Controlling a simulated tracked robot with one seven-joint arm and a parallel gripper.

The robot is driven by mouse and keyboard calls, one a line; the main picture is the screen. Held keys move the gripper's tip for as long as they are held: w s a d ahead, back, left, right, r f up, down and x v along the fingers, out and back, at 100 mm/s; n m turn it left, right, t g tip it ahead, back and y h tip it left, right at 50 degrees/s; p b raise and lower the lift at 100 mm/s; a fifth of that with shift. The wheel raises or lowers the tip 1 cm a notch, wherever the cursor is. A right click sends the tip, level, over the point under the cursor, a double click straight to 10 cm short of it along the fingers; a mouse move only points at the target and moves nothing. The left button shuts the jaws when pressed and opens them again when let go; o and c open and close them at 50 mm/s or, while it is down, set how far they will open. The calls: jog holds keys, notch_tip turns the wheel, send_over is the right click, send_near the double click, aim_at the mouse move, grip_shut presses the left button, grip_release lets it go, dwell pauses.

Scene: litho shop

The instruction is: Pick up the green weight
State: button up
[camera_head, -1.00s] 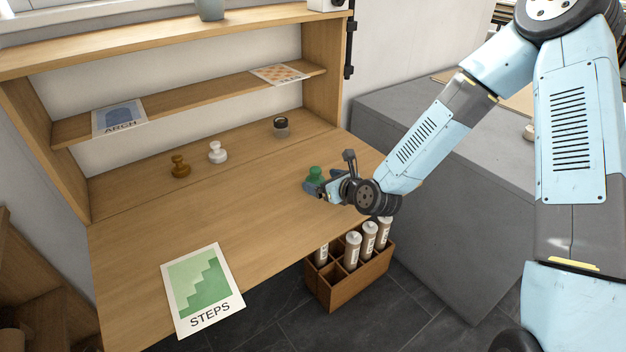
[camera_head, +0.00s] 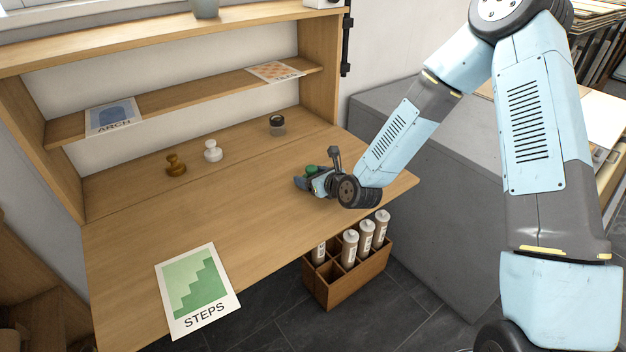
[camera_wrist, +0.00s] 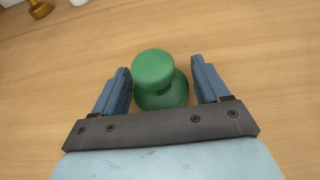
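The green weight (camera_wrist: 155,72) stands on the wooden desk in the wrist view, with a round knob above a wider base. My gripper (camera_wrist: 160,85) is open, with one blue finger on each side of it. A narrow gap shows between the weight and the left finger, and a gap also shows at the right finger. In the head view the green weight (camera_head: 311,169) is mostly hidden behind my gripper (camera_head: 305,181), which is low over the right part of the desk.
A brown weight (camera_head: 175,165), a white weight (camera_head: 212,151) and a dark-topped jar (camera_head: 277,126) stand farther back. A STEPS print (camera_head: 198,290) lies at the front left. A wooden crate of tubes (camera_head: 345,285) is below the desk edge. The desk's middle (camera_head: 225,205) is clear.

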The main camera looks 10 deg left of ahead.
jog(key=shift+s, duration=0.1)
jog(key=c, duration=0.9)
jog(key=shift+a, duration=0.1)
